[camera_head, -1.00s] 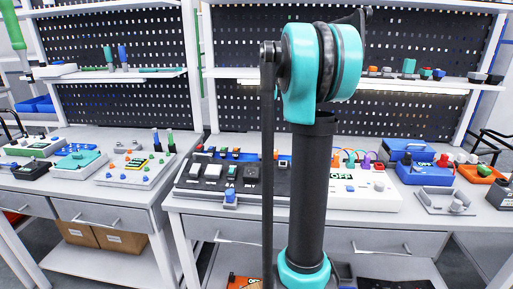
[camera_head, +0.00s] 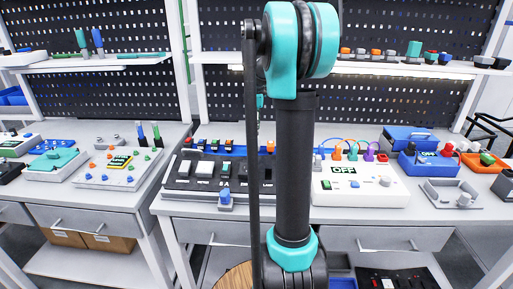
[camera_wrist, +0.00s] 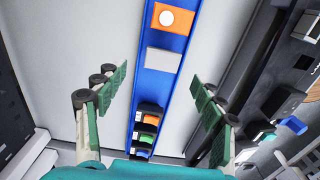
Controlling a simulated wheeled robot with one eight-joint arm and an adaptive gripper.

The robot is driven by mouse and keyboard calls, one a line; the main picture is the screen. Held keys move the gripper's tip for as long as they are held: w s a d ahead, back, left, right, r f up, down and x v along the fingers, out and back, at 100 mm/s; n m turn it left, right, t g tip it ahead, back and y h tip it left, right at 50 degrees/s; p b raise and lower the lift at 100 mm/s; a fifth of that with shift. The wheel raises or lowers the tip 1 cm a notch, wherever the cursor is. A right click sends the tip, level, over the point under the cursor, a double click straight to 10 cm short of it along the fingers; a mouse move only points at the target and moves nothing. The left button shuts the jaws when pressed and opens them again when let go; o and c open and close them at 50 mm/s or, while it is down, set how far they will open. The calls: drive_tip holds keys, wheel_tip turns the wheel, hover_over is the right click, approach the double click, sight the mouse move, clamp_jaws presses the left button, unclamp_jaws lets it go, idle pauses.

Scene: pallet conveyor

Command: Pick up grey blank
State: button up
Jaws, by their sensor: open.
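A plain grey blank (camera_wrist: 163,61) lies on a blue strip (camera_wrist: 151,88) in the wrist view, just below an orange blank with a white round mark (camera_wrist: 172,19). My gripper (camera_wrist: 160,78) is open and empty. Its green-padded fingers stand wide apart on the left and right of the strip. The grey blank shows between and slightly above the fingertips in that picture, with nothing touching it. I cannot tell the height gap. In the head view my arm hides most of the gripper, and I cannot pick out the grey blank there.
Several black items with coloured tops (camera_wrist: 147,130) sit on the strip below the grey blank. In the head view a workbench holds a black control panel (camera_head: 177,182), a white OFF panel (camera_head: 400,191) and blue boxes (camera_head: 430,165). A pegboard and shelves stand behind.

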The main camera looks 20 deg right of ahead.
sight(257, 143)
drive_tip(key=shift+s+f, duration=0.2)
drive_tip(key=shift+f, duration=3.45)
drive_tip(key=c, duration=1.2)
drive_tip(key=shift+r, duration=0.1)
